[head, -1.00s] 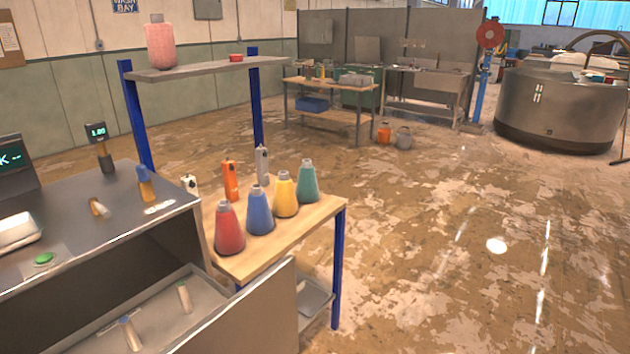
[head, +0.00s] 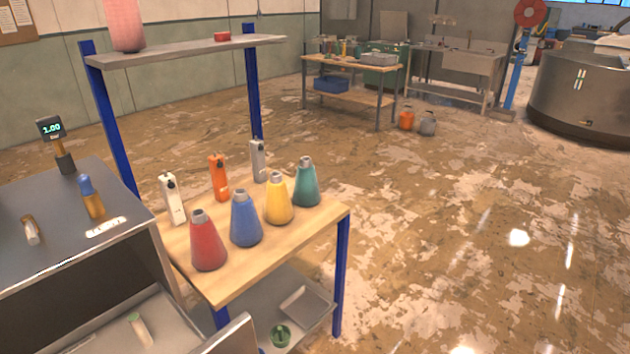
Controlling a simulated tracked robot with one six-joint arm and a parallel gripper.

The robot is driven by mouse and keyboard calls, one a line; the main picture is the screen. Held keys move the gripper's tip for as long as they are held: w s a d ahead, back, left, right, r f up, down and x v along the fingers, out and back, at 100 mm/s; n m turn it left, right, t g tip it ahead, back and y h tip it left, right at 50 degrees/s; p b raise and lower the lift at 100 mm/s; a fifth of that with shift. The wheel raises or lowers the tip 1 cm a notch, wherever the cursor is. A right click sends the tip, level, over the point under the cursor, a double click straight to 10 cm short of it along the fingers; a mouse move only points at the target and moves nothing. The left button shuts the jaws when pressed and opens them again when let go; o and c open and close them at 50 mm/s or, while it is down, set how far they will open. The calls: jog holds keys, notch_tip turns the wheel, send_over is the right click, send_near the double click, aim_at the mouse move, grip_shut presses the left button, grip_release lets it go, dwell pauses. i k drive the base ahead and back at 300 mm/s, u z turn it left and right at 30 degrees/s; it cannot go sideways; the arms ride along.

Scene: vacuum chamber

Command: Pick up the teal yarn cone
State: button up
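The teal yarn cone (head: 306,185) stands upright on the wooden top of a blue-legged shelf bench (head: 240,270). It is the far-right one in a row of cones, near the bench's right back edge. The yellow cone (head: 278,201) stands just to its left and nearer, then the blue cone (head: 245,221) and the red cone (head: 207,243). The teal cone is fully visible, with a grey tip. My gripper is not in view.
White (head: 172,200), orange (head: 218,179) and grey (head: 258,161) devices stand behind the cones. An upper shelf (head: 190,52) holds a pink cone (head: 124,24) and a red dish. A metal cabinet (head: 75,235) with an open drawer adjoins at left. The floor to the right is clear.

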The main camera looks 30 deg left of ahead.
aim_at(306, 191)
jog(key=i, duration=2.7)
jog(key=u, duration=2.6)
